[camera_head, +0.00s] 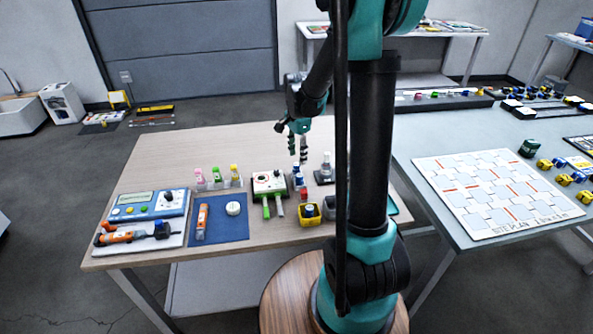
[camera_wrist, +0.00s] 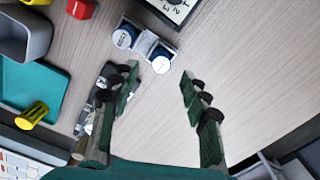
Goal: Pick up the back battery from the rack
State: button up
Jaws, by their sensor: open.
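A small white rack (camera_wrist: 145,42) with round blue-and-white batteries shows in the wrist view, upper middle. One battery (camera_wrist: 124,37) is at its left and another (camera_wrist: 161,64) at its right, nearer my fingers. I cannot tell for sure which is the back one. In the head view, blue batteries (camera_head: 298,178) stand near the table's middle. My gripper (camera_head: 298,153) is open and empty above and behind them. In the wrist view, the gripper's (camera_wrist: 159,73) fingers are spread wide, with the near battery just beyond and between the tips.
A silvery object (camera_wrist: 108,75) lies partly behind the left finger in the wrist view. A teal tray (camera_wrist: 40,85), a grey bin (camera_wrist: 22,38) and a black-framed panel (camera_wrist: 178,6) are near. Bare wood table (camera_wrist: 225,65) lies to the right.

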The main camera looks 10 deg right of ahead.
aim_at(296, 164)
jog(key=shift+a+f, duration=0.15)
jog(key=shift+f, duration=2.55)
grip_shut()
